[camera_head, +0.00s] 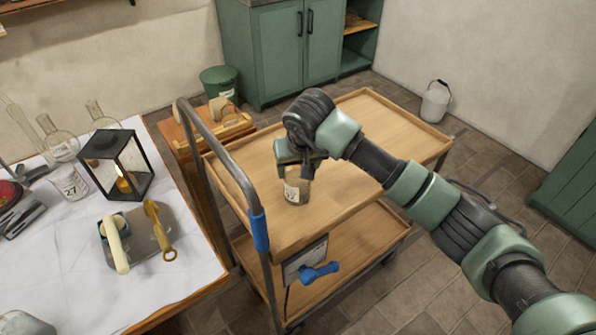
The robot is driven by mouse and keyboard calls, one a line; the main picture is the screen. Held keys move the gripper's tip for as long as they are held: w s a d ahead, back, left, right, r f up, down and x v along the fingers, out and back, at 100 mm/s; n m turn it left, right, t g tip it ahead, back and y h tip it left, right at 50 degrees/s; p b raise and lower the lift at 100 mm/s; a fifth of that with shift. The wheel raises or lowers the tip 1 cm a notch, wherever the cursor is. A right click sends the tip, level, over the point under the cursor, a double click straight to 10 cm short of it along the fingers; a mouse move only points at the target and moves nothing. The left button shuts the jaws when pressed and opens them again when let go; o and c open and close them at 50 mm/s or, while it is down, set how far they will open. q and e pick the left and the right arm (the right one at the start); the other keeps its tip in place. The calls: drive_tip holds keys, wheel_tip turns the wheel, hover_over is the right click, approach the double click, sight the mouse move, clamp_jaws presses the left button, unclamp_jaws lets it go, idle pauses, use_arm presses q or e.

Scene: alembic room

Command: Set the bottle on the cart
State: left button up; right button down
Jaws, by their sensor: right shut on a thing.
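The bottle (296,190) is a small, brownish glass vessel with a pale label. It is upright at the left part of the wooden cart's (385,125) upper tray. My right gripper (301,170) is over the bottle and shut on its upper part. The fingers and wrist hide the bottle's top. The bottle's base appears at the tray surface, but I cannot tell whether it touches. The rest of the upper tray is bare. My left gripper is not in view.
The cart has a grey push handle (222,158) with a blue grip on its left side. A white-topped table (165,281) at left holds a lantern (117,166), glassware and tools. A green cabinet (282,50) and white bucket (435,104) stand beyond the cart.

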drive_tip(key=shift+r, duration=0.15)
drive_tip(key=shift+c, duration=1.9)
unclamp_jaws()
drive_tip(key=shift+f, duration=0.2)
drive_tip(key=shift+r, duration=0.2)
drive_tip(key=b+v, duration=0.1)
drive_tip(key=v, duration=1.1)
drive_tip(key=shift+s+b, duration=0.15)
drive_tip(key=shift+b, duration=0.15)
